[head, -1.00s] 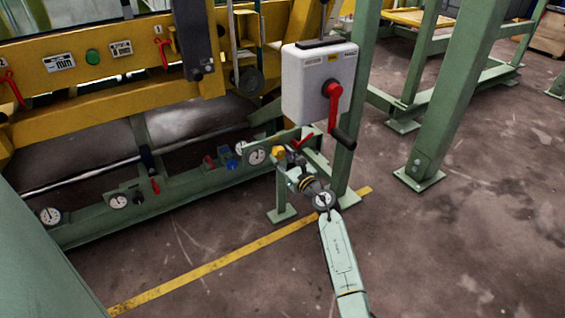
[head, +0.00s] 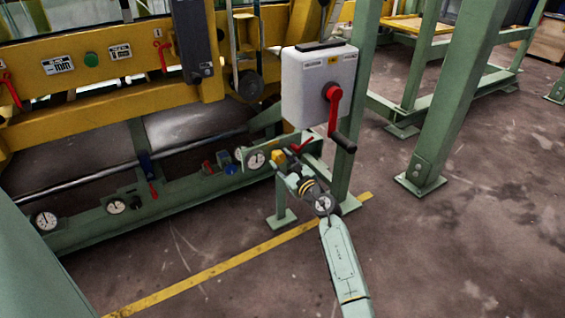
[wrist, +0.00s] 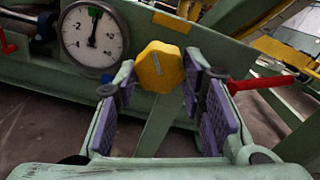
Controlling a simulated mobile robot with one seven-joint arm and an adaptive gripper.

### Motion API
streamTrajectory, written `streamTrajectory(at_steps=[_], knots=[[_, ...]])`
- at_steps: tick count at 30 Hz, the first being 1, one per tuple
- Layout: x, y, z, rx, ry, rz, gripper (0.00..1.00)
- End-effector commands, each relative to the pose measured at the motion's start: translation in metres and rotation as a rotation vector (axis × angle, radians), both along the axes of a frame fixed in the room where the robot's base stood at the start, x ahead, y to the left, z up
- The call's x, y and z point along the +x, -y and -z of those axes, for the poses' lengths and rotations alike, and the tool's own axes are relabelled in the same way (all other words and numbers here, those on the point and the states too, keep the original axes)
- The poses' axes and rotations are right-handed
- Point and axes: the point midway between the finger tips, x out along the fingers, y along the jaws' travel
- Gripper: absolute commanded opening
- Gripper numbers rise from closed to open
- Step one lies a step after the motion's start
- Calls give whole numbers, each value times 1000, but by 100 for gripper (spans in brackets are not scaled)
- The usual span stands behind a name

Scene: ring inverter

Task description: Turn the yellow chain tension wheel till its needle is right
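The yellow wheel (wrist: 159,67) is a faceted knob on the green frame; it also shows in the head view (head: 278,157). My gripper (wrist: 166,92) is open in the wrist view, with its purple-padded fingers on either side of the wheel's near space. The wheel stands between or just beyond the fingertips; I cannot tell whether they touch it. A round white gauge (wrist: 94,38) sits left of the wheel. Its dark needle points almost straight up, by a green mark at the top of the dial. The same gauge shows small in the head view (head: 255,160).
A red lever (wrist: 262,82) sticks out right of the fingers. A white switch box (head: 318,85) with a red crank handle (head: 333,105) stands above my arm. A green post (head: 350,150) is close on the right. Open floor (head: 470,250) lies farther right.

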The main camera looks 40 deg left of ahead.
Motion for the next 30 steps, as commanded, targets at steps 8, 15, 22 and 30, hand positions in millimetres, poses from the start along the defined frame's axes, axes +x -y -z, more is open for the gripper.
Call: streamTrajectory(at_steps=[8,15,22,30], knots=[[0,0,0,1,-1,1,55],[0,0,0,0,-1,0,57],[-1,0,-3,34,-81,0,57],[-2,-2,-8,226,-551,0,57]])
